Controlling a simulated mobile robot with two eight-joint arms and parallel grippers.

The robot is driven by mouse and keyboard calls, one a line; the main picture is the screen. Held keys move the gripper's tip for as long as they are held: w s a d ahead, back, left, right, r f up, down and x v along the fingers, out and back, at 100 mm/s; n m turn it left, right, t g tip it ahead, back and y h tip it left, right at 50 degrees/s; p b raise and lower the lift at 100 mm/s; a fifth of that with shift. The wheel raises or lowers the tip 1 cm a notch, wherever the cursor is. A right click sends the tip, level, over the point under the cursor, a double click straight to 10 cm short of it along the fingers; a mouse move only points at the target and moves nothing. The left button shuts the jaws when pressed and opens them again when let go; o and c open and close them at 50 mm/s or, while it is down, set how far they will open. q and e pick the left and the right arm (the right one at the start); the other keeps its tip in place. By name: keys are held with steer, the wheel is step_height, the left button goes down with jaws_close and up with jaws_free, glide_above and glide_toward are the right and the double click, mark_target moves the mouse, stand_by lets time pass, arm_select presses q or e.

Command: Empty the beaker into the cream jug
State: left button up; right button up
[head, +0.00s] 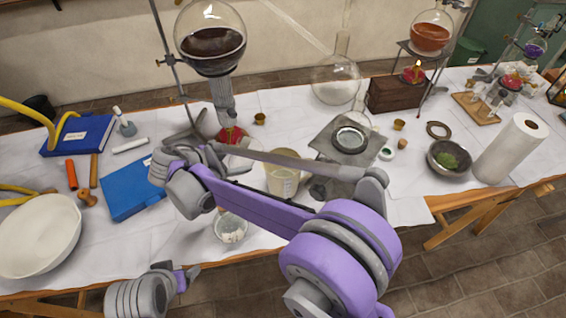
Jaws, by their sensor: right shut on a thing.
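A cream-coloured vessel (284,181) with printed marks, which looks like the cream jug, stands mid-table, partly behind my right arm. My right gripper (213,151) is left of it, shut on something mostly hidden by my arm. Faint clear glass shows beside its fingers, and I take it for the beaker; its contents and tilt cannot be made out. A small glass vessel (231,229) with white lumps stands near the front edge, below my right arm. My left gripper (188,278) is at the bottom left, off the table's front; its opening is unclear.
A large flask of dark liquid (211,42) hangs over a red burner (230,134). Blue books (130,188) and a white bowl (40,236) lie left. A grey stand with a dish (350,139), a green-filled bowl (450,158) and a paper roll (512,148) are right.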

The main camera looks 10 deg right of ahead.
steer(key=shift+a+f+h, duration=0.3)
steer(key=shift+a+h, duration=0.05)
steer(key=shift+h, duration=0.05)
steer(key=shift+a+n+h+b, duration=0.25)
steer(key=shift+n+h+b, duration=0.05)
steer(key=shift+b, duration=0.1)
steer(key=shift+w+a+f+n+t+h+b, duration=0.15)
steer(key=shift+a+n+h+b, duration=0.1)
steer(key=shift+h+b, duration=0.3)
steer(key=shift+s+a+f+n+t+h+b, duration=0.15)
steer(key=shift+a+n+h+b, duration=0.1)
steer(key=shift+h+b, duration=0.25)
steer(key=shift+a+r+h, duration=0.1)
steer(key=shift+a+h, duration=0.05)
steer(key=shift+h, duration=0.3)
steer(key=shift+w+r, duration=0.1)
